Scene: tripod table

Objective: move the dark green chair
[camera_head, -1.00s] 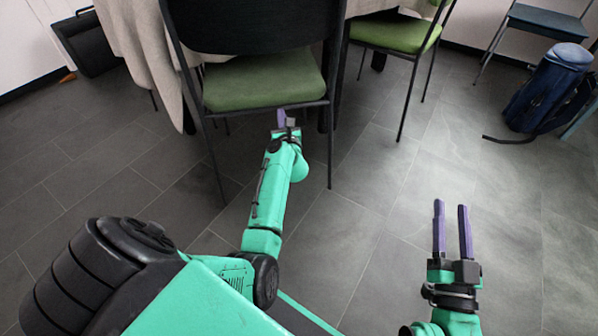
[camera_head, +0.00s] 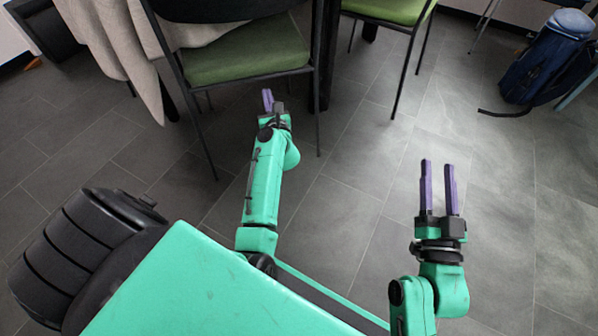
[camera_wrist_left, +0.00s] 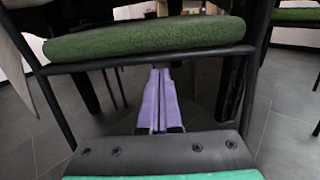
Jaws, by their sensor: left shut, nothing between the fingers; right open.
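The dark green chair (camera_head: 245,54), with a green padded seat and thin black metal legs, stands at the top of the head view, in front of the table. Its seat (camera_wrist_left: 150,38) spans the upper part of the left wrist view. My left gripper (camera_head: 267,98) is shut and empty, just below the seat's front edge in the head view. Its purple fingers (camera_wrist_left: 158,98) lie together under the seat bar in the wrist view; I cannot tell if they touch the chair. My right gripper (camera_head: 438,186) is open and empty over bare floor, apart from the chair.
A table with a beige cloth (camera_head: 105,45) stands behind the chair. A brighter green chair (camera_head: 392,10) stands to the right of it. A blue backpack (camera_head: 548,60) is on the floor at far right.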

